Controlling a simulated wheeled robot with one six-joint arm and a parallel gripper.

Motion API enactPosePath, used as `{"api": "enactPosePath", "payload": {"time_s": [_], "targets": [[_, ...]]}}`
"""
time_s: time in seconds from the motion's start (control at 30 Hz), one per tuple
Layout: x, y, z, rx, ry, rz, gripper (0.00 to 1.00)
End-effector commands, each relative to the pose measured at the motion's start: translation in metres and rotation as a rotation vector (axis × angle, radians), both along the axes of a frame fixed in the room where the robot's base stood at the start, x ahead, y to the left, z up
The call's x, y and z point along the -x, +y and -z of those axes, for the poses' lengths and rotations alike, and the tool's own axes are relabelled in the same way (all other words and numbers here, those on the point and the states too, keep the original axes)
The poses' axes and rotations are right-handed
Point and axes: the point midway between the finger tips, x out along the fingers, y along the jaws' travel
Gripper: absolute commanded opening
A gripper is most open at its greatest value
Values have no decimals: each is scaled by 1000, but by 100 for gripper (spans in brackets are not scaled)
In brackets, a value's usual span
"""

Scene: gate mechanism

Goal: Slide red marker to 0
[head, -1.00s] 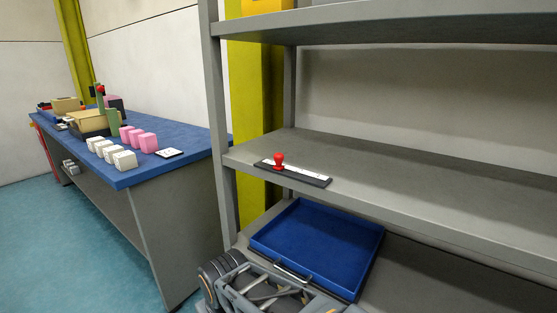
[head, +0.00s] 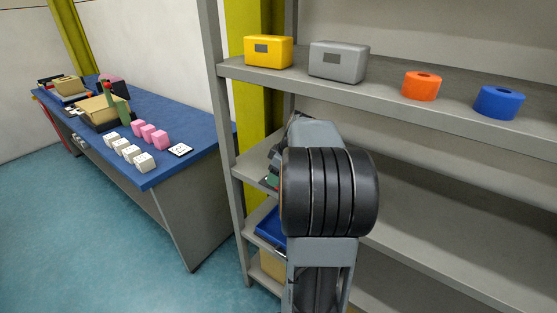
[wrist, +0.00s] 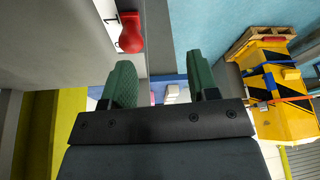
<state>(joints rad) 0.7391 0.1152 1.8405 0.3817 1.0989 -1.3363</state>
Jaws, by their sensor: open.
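The red marker (wrist: 131,33) shows at the top of the wrist view, on a white numbered strip (wrist: 107,10). A numeral 1 shows on the strip beside the marker; its 0 cannot be made out. My gripper (wrist: 163,76) is open, with two green fingers apart and nothing between them. The marker lies beyond the fingertips, above the left finger in the picture, with no clear contact. In the head view my arm hides the marker and strip.
The grey shelf unit (head: 225,69) surrounds my arm. A yellow box (head: 268,51), a grey box (head: 338,62), an orange roll (head: 421,86) and a blue roll (head: 498,102) stand on the upper shelf. The blue tray (head: 270,229) is partly hidden below. A blue-topped bench (head: 205,143) stands left.

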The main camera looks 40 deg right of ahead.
Motion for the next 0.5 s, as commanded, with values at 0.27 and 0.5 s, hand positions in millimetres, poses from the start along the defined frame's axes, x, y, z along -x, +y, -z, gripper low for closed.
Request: {"api": "enactPosePath", "payload": {"time_s": [0.27,0.5], "targets": [[1,-34,-14,3,-40,-48,54],[-10,-29,16,3,-42,-52,54]]}}
